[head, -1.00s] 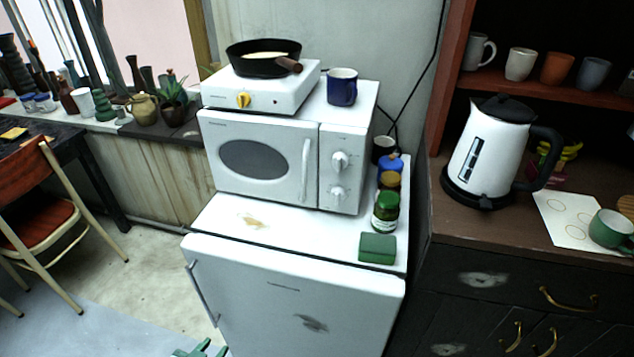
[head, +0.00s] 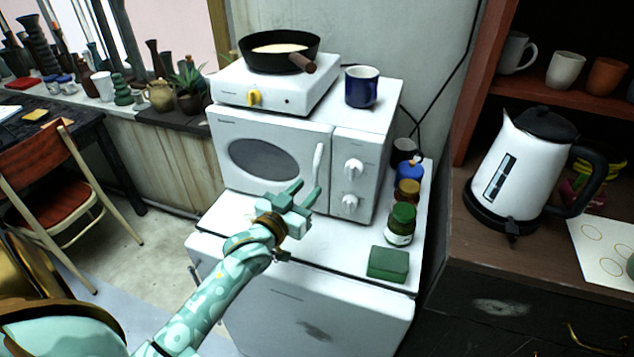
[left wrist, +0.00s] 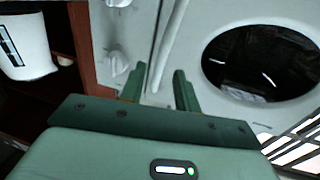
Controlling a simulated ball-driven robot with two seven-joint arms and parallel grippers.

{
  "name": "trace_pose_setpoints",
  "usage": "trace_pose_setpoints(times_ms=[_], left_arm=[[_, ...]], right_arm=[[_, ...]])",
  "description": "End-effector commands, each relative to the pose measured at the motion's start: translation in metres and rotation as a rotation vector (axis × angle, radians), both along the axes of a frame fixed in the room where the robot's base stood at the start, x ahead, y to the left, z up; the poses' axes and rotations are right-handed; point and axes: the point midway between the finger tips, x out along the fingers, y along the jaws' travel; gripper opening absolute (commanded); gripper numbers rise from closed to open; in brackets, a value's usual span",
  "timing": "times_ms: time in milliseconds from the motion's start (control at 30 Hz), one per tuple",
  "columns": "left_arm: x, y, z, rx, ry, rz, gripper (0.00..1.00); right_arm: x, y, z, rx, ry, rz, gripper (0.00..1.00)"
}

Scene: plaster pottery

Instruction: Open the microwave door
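The white microwave (head: 272,153) stands on the small white fridge, and its door, with a dark oval window, looks shut. The door's upright white handle (head: 318,165) is at the door's right edge, beside the knobs. My green left gripper (head: 304,195) is in front of the microwave, just below the handle, with its fingers apart and nothing between them. In the left wrist view the open fingers (left wrist: 165,88) point at the microwave front, with the handle (left wrist: 172,42) beyond them and in line with the gap. I cannot tell whether they touch it. My right gripper is not in view.
A hot plate (head: 275,88) with a black pan (head: 279,52) and a blue mug (head: 361,87) sit on the microwave. Jars (head: 402,222) and a green sponge (head: 388,263) stand on the fridge's right side. A kettle (head: 525,160) is on the dark cabinet.

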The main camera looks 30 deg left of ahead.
Motion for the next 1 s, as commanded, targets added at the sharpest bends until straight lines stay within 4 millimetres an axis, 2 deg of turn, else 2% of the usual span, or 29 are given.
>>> trace_pose_setpoints(times_ms=[100,233,400,633,733,767,1000], left_arm=[[0.024,0.001,-0.001,0.001,0.0,0.0,0.32],[0.04,0.002,-0.002,0.001,0.001,0.0,0.32],[0.048,0.002,-0.001,0.001,0.003,0.0,0.32],[0.049,0.002,-0.001,0.001,0.002,0.0,0.32],[0.048,0.002,-0.001,0.001,0.002,0.0,0.04],[0.048,0.002,-0.001,0.001,0.002,0.0,0.0],[0.046,0.003,0.0,0.002,0.002,-0.003,0.0]], right_arm=[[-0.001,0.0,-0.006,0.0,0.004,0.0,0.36],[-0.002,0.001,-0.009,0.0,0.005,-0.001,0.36],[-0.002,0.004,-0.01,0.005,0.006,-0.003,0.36],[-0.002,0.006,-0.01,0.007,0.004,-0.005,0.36],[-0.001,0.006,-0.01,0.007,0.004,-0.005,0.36],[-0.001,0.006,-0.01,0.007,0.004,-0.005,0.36],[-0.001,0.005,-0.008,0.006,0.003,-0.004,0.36]])
